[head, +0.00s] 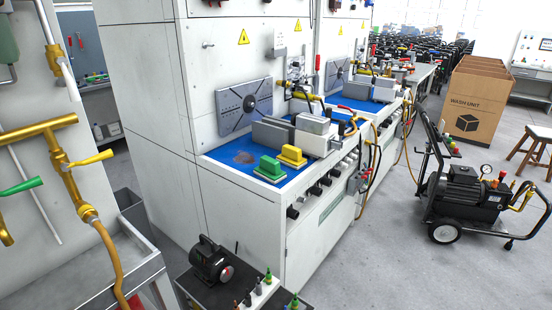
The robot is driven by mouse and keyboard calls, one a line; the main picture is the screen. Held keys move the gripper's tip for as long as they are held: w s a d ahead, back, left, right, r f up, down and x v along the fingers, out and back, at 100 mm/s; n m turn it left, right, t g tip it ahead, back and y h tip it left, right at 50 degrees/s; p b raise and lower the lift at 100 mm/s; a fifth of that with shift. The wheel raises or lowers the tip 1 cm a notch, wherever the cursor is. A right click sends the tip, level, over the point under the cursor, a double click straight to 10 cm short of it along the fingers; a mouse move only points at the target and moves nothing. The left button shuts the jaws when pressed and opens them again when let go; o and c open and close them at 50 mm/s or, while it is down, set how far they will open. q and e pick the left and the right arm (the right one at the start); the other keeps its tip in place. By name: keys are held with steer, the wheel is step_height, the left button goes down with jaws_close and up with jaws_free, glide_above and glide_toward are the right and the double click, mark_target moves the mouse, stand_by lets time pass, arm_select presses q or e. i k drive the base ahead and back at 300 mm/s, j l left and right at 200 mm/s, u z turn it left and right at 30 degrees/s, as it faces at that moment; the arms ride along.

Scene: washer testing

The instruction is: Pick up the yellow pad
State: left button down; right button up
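The yellow pad (291,155) sits on the blue work surface (222,156) of the near washer testing bench, close to its front edge. It has a raised block on top of a wider base. A similar green pad (269,168) lies just to its left and nearer to me, with a small gap or light contact that I cannot tell apart. Neither of my grippers shows in the head view.
A dark motor (211,262) sits on a low black table in front. A wheeled pump cart (465,190) stands at right. Open grey floor (390,245) lies between.

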mark_target(291, 156)
steer(key=i+l, duration=0.2)
steer(key=i+l+u, duration=0.15)
steer(key=l, duration=0.25)
steer(key=i+l, duration=0.15)
steer(key=l, duration=0.2)
steer(key=i+l+u, duration=0.15)
steer(key=i+l, duration=0.2)
steer(key=l, duration=0.3)
steer(key=u, duration=0.05)
